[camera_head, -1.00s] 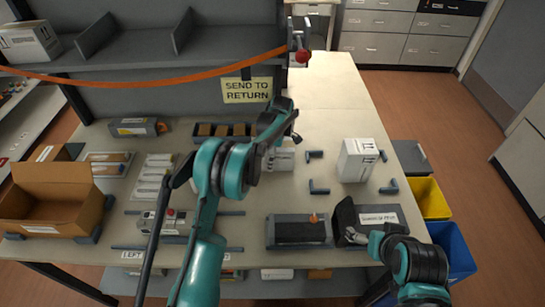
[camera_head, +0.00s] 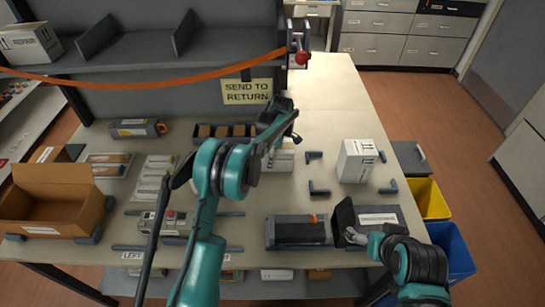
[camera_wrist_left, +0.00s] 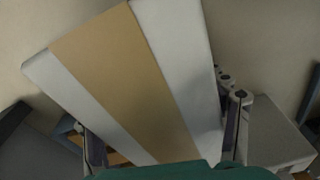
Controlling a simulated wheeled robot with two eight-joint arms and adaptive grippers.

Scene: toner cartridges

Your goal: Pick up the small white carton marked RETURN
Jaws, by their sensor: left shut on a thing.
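A white carton (camera_wrist_left: 180,65) with a tan tape stripe fills the left wrist view, tilted in the picture, between the fingers of my left gripper (camera_wrist_left: 165,145). The gripper is shut on it. In the head view a white carton (camera_head: 284,161) shows partly behind my left gripper (camera_head: 276,150); my arm hides much of it, and its marking is too small to read. Another white carton (camera_head: 357,161) stands upright among dark corner brackets to the right. My right gripper (camera_head: 355,237) is by the front of an open dark box; its fingers are too small to judge.
An open cardboard box (camera_head: 40,212) is at left. A "SEND TO RETURN" sign (camera_head: 247,91) hangs behind. Yellow (camera_head: 429,198) and blue (camera_head: 453,250) bins stand right of the table.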

